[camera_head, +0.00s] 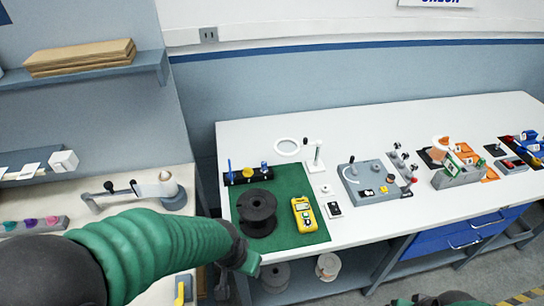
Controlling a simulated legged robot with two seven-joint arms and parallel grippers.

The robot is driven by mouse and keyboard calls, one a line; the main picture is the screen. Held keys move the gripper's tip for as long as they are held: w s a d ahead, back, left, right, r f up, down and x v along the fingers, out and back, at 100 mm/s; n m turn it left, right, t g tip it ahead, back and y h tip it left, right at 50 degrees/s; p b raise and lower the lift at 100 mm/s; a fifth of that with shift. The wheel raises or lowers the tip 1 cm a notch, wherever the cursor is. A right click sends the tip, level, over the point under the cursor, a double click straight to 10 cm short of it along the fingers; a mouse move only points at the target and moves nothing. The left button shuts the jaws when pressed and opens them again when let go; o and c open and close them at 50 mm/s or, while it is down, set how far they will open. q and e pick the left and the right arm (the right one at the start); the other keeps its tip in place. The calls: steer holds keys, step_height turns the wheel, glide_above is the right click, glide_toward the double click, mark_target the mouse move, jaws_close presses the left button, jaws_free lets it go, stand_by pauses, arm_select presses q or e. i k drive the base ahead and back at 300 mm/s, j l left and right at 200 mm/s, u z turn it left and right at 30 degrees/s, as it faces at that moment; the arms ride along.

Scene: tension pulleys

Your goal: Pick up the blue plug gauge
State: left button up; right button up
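A small black rack (248,175) stands at the back left of the green mat (290,182) and holds a few small upright pieces. The slim blue piece at its left end (230,168) looks like the blue plug gauge. My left gripper (246,258) is at the front edge of the table, below and well apart from the rack. It is seen from behind, and I cannot tell whether its fingers are open. Part of my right gripper (425,300) shows at the bottom edge, mostly cut off, away from the rack.
A black spool (257,212) stands on the mat between my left gripper and the rack. A yellow meter (304,214) lies to its right. A ring-shaped magnifier stand (316,160) is behind the mat. A grey fixture (368,182) and more tools stand farther right.

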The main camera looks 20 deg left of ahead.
mark_target(264, 169)
steer(key=i+u, duration=0.3)
steer(key=u, duration=0.2)
steer(key=i+l+u, duration=0.2)
steer(key=u, duration=0.25)
steer(key=i+l+u, duration=0.25)
steer(key=u, duration=0.25)
steer(key=i+l, duration=0.05)
steer(key=i, duration=0.05)
